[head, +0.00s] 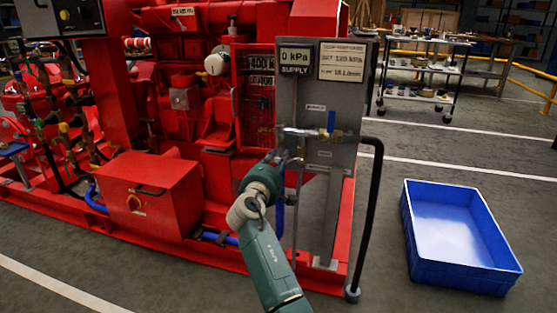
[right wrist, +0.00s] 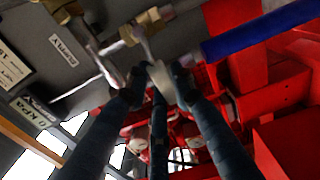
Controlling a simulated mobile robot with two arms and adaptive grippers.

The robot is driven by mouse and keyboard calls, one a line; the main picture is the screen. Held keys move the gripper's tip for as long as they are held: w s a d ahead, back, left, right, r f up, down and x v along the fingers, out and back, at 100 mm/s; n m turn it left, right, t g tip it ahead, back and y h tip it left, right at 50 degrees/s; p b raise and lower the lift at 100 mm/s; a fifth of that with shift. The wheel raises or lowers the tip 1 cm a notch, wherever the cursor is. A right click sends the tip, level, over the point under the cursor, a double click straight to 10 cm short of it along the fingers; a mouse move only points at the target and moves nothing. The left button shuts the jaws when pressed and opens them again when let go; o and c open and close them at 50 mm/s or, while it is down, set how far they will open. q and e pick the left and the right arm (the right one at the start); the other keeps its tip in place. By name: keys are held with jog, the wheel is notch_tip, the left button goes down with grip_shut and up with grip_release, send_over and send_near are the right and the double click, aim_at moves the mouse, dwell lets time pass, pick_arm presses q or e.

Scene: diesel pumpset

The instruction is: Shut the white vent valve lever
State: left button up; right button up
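The vent valve with its brass fittings sits on the grey panel (head: 345,100) of the red pumpset. Its white lever (right wrist: 158,76) shows in the right wrist view between the fingertips of my right gripper (right wrist: 158,84). The dark fingers close in on it from both sides and appear to touch it. In the head view my right gripper (head: 281,157) is at the panel's lower left, below the pipe fittings, and hides most of the lever. My left gripper is not in view.
A display (head: 295,57) reads 0 kPa SUPPLY. A black hose (head: 373,200) hangs at the panel's right. A blue crate (head: 455,270) stands on open floor; a cart (head: 420,75) is behind.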

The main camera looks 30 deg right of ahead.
jog(key=o, duration=0.4)
jog(key=v, duration=0.7)
jog(key=shift+s+a, duration=0.1)
jog(key=shift+s, duration=0.1)
